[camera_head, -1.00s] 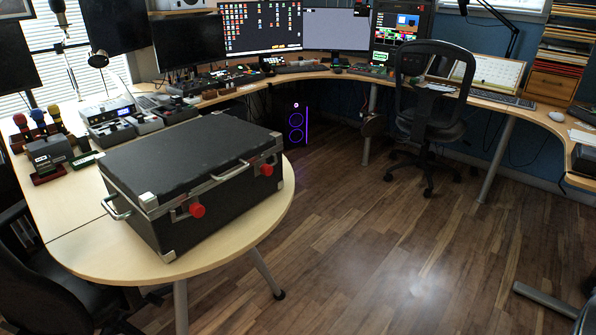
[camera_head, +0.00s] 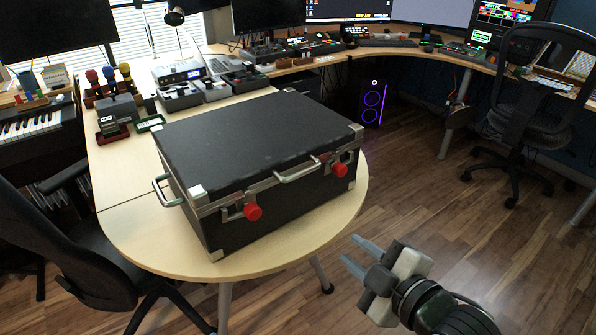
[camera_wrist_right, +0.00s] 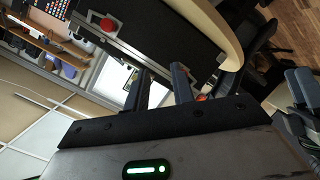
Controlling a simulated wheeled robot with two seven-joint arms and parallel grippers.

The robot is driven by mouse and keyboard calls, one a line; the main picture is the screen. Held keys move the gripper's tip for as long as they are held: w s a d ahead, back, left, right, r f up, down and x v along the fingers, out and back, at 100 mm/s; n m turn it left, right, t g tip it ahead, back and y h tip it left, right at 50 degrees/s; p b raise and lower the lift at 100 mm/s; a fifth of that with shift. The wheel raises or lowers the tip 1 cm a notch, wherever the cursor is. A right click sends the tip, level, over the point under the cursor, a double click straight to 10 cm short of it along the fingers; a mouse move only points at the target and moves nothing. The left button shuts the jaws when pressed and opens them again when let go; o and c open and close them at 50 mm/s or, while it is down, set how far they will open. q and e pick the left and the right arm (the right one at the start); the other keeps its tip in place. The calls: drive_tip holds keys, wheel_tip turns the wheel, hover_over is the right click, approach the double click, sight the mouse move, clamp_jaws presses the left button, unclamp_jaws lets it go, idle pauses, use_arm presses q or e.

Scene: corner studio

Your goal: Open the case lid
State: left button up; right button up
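A black case (camera_head: 250,160) with metal corners stands on the rounded end of the wooden desk. Its lid (camera_head: 245,135) is down. Its front has a metal handle (camera_head: 298,171) and two latches with red knobs, a left knob (camera_head: 253,212) and a right knob (camera_head: 340,169). My right gripper (camera_head: 351,253) is low in front of the case, apart from it, with its two fingers spread and nothing between them. In the right wrist view the open fingers (camera_wrist_right: 160,88) point toward the case front, where a red knob (camera_wrist_right: 107,25) shows. My left gripper is out of view.
The desk (camera_head: 135,235) has a narrow bare strip around the case. Small devices (camera_head: 182,96) stand behind it. A dark chair (camera_head: 75,245) is at the left, another (camera_head: 520,110) at the right. The wooden floor (camera_head: 440,200) between is open.

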sight(299, 176)
wheel_tip(299, 176, up, 7)
drive_tip(key=w+a+n+y, duration=0.1)
drive_tip(key=w+n+y, duration=0.15)
drive_tip(key=n, duration=0.65)
drive_tip(key=shift+h, duration=0.45)
drive_tip(key=x, duration=1.6)
drive_tip(key=shift+d+r, duration=0.1)
drive_tip(key=shift+r, duration=0.05)
clamp_jaws()
